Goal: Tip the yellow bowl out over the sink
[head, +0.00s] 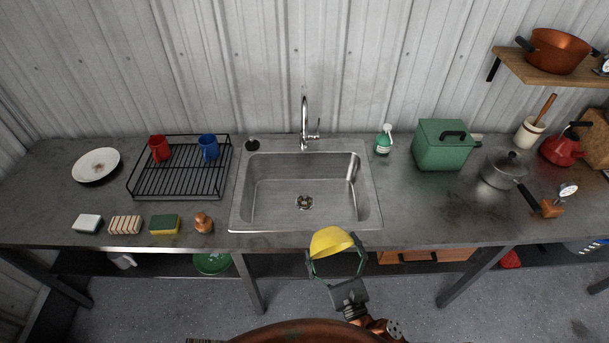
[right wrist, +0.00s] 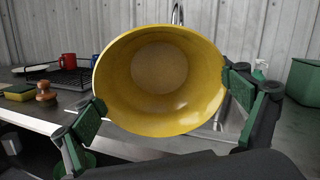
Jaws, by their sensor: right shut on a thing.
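The yellow bowl (head: 330,242) is held in my right gripper (head: 337,268) just in front of the sink's front edge in the head view. The right wrist view shows the bowl (right wrist: 160,80) tilted, with its open side facing the camera and its inside looking empty. The green finger pads press on opposite sides of its rim. The steel sink (head: 270,207) is set into the counter behind the bowl, with a drain at the bottom and a tall faucet (head: 304,120) at its back. My left gripper is not in view.
Left of the sink stand a black dish rack (head: 180,180) with red and blue mugs, a sponge (head: 164,224) and a wooden-handled brush (head: 203,222). Right are a soap bottle (head: 383,140), a green box (head: 442,146) and a saucepan (head: 503,172). The counter right of the sink is clear near the front.

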